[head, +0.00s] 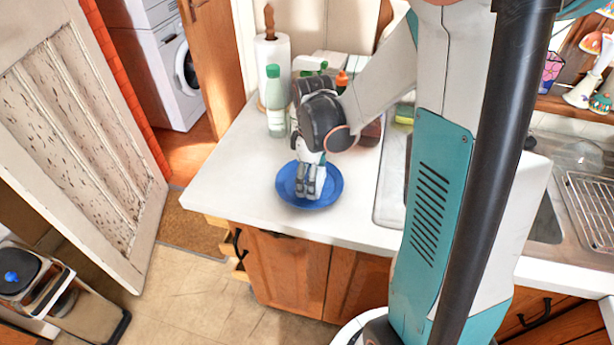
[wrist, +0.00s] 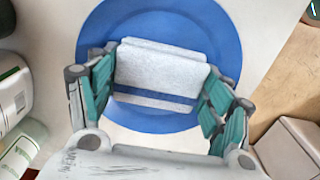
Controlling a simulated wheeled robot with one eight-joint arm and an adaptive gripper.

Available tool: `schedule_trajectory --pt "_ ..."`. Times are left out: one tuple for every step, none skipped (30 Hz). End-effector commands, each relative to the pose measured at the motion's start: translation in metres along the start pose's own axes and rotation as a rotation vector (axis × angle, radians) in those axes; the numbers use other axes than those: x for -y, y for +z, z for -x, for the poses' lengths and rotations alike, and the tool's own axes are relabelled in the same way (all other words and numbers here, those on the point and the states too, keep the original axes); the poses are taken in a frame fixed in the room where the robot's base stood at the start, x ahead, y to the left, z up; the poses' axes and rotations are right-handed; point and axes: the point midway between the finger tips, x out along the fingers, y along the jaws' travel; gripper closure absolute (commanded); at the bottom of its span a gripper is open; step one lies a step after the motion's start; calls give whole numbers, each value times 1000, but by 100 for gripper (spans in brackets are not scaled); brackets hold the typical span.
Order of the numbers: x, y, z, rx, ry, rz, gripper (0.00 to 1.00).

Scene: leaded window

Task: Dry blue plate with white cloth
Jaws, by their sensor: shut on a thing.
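The blue plate (head: 332,186) lies flat on the white countertop, left of the sink. It also fills the upper part of the wrist view (wrist: 222,27). My gripper (head: 310,192) points down over the plate, and its fingers reach its face. In the wrist view my gripper (wrist: 160,90) is shut on the white cloth (wrist: 160,68), a folded piece with a blue stripe held between the fingers. The cloth is over the plate; whether it touches the surface I cannot tell. In the head view the gripper hides most of the cloth.
A green-capped bottle (head: 275,105) and a paper towel roll (head: 272,60) stand behind the plate on the counter (head: 235,165). More bottles stand behind my gripper. The sink (head: 391,180) is to the right. Counter left of the plate is clear.

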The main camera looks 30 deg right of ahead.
Motion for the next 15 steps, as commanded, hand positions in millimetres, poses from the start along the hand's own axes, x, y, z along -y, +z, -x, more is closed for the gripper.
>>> schedule_trajectory --pt "-1 3 0 0 0 -1 46" --pt "-1 4 0 0 0 0 46" --pt "-1 6 1 0 0 0 46" --pt "-1 6 1 0 0 1 46" --pt "-1 6 1 0 0 1 46" --pt "-1 6 1 0 0 1 46" --pt "-1 5 0 0 0 2 46" --pt "-1 4 0 0 0 2 46" --pt "0 3 0 0 0 2 46" --pt "0 2 0 0 0 2 46" --pt "0 0 0 0 0 2 46" --pt "0 -2 0 0 0 2 46" --pt "1 -4 0 0 0 2 46" --pt "1 -6 -1 0 0 3 46" --pt "2 -9 -1 0 0 3 46"
